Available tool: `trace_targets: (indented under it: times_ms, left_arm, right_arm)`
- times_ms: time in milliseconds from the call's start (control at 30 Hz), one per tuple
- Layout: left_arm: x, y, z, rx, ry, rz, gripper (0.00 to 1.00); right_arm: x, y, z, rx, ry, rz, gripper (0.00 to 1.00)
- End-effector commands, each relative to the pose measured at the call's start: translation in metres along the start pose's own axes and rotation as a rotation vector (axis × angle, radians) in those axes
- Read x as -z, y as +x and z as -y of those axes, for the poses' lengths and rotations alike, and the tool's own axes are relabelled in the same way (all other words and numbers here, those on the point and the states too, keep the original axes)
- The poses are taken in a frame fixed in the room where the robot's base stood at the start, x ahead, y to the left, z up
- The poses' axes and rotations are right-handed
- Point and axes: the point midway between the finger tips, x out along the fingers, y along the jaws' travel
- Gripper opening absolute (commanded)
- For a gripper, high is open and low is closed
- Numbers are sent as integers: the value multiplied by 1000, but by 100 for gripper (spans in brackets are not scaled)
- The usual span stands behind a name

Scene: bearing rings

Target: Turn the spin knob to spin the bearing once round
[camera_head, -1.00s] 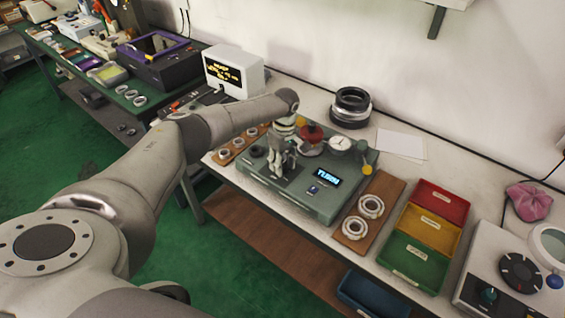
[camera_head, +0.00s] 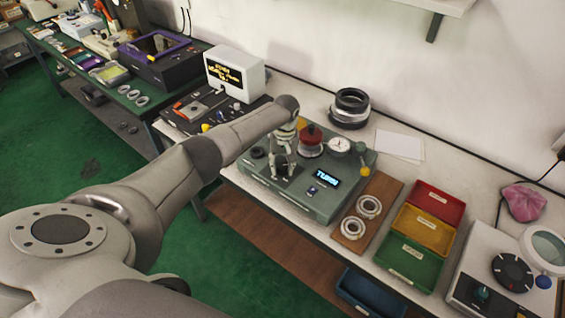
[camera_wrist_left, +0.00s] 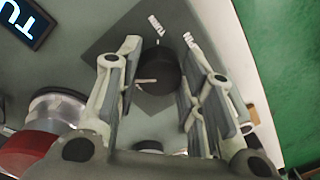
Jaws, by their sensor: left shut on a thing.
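The green-grey test machine (camera_head: 318,205) stands on the bench with a blue-lit display (camera_head: 327,179) reading what looks like "TURN". My left gripper (camera_head: 283,172) reaches down onto its top, in front of the red-topped part (camera_head: 311,133) and the dial gauge (camera_head: 339,145). In the left wrist view the black spin knob (camera_wrist_left: 160,72) with a pale pointer mark sits on a dark plate. The knob is mostly hidden by the gripper in the head view. My right gripper is not in view.
A wooden board (camera_head: 350,229) with two bearing rings lies right of the machine. Red (camera_head: 438,202), yellow (camera_head: 424,230) and green (camera_head: 410,260) bins stand beyond it. Black rings (camera_head: 350,108) are stacked behind. A white monitor (camera_head: 235,72) stands back left.

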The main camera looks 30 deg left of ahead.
Motion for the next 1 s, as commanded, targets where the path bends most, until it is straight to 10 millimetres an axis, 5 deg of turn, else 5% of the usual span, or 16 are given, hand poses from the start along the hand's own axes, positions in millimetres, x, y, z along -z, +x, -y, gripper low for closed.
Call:
trace_targets:
  times_ms: [1000]
  left_arm:
    - [0, 1, 3, -1, 964, -43, 12]
  right_arm:
    - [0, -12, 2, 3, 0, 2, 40]
